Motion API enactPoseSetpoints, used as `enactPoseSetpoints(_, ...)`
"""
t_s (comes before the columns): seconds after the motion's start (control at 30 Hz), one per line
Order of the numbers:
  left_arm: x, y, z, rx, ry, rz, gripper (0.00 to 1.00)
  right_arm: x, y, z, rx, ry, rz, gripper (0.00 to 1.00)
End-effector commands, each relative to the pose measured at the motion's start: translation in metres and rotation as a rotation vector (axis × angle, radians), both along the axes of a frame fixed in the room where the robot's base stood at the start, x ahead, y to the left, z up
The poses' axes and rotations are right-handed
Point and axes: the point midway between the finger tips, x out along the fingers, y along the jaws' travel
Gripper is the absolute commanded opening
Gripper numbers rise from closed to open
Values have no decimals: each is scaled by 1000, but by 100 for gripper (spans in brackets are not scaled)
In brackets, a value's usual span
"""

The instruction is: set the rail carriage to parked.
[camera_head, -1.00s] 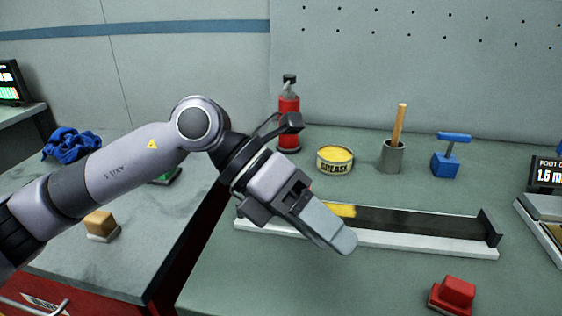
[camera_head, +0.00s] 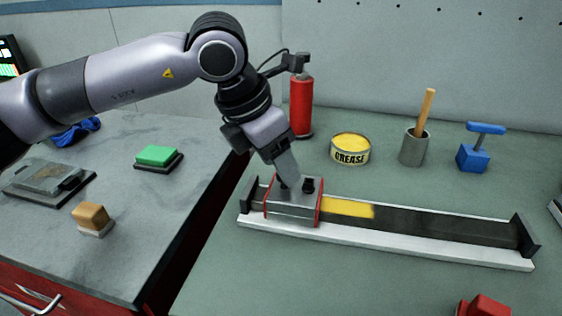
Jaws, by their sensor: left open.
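The rail carriage (camera_head: 293,210), a grey metal block with red edges, sits near the left end of the rail (camera_head: 430,237). Two dark knobs stick up from its top. A yellow patch (camera_head: 347,208) marks the rail bed just right of the carriage. My left gripper (camera_head: 290,180) is open and points down at the carriage top, its fingers by the knobs. The finger in front hides part of the top, so I cannot tell whether it touches. My right gripper is not in view.
Behind the rail stand a red bottle (camera_head: 301,105), a grease tin (camera_head: 350,149), a grey cup with a wooden handle (camera_head: 414,147) and a blue tool (camera_head: 474,154). A red block (camera_head: 484,306) lies at the front right. The rail's dark bed is clear right of the carriage.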

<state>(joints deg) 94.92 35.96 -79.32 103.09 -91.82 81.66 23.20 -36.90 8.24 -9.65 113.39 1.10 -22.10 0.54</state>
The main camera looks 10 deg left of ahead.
Motion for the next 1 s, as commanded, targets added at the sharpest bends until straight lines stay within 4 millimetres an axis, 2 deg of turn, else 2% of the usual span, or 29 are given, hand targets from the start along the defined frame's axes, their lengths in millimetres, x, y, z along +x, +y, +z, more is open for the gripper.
enactPoseSetpoints(0.13,3,-4,-12,-1,1,-2,54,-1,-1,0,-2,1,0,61)
enactPoseSetpoints(0.43,4,-5,-14,-2,0,-2,54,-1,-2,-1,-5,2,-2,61)
enactPoseSetpoints(0.6,4,-5,-14,-2,0,-2,0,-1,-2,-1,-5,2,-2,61)
enactPoseSetpoints(1.0,4,-12,-15,-2,1,-2,0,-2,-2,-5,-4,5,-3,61)
